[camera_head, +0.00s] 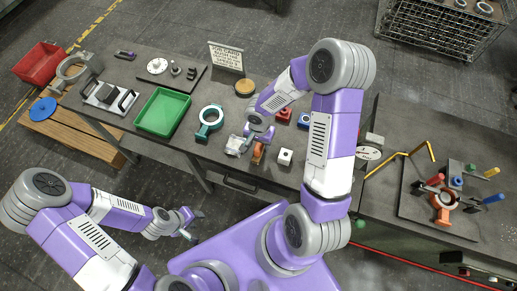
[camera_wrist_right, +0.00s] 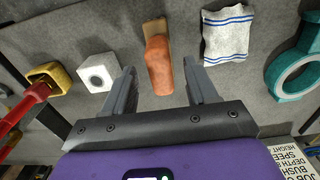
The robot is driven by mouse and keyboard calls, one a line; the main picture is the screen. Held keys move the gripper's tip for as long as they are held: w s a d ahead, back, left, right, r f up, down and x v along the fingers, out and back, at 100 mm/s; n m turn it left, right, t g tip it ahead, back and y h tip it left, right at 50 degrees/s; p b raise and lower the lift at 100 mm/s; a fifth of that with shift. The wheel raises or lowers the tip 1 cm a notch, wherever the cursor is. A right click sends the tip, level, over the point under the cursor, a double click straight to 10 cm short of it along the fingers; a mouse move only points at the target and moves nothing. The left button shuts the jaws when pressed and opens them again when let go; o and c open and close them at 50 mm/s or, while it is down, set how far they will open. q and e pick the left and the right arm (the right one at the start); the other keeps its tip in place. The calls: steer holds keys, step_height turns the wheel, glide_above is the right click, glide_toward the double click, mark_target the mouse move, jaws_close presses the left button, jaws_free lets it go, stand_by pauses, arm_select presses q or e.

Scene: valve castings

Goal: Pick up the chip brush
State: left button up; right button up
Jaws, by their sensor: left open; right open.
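The chip brush appears to be the small orange piece with a tan end (camera_wrist_right: 160,72) in the right wrist view. It lies on the grey bench and shows in the head view (camera_head: 258,153) near the bench's front edge. My right gripper (camera_wrist_right: 161,66) is open, with a finger to either side of the brush in the picture. I see no contact, and the height gap cannot be told. In the head view my right gripper (camera_head: 257,134) is just above the brush in the picture. My left gripper (camera_head: 193,226) is open and empty, low in front of the bench.
A striped white cloth (camera_wrist_right: 228,34) and a white block with a hole (camera_wrist_right: 98,72) lie on either side of the brush. A teal ring clamp (camera_wrist_right: 296,72) and a yellow-and-red part (camera_wrist_right: 48,80) are farther out. A green tray (camera_head: 140,122) stands left on the bench.

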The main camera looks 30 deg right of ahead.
step_height(320, 180, down, 3)
steer(key=shift+f, duration=0.2)
steer(key=shift+c, duration=0.3)
jaws_close()
steer(key=shift+w, duration=0.1)
step_height(320, 180, up, 10)
steer(key=shift+r+p, duration=0.1)
steer(key=shift+p, duration=0.75)
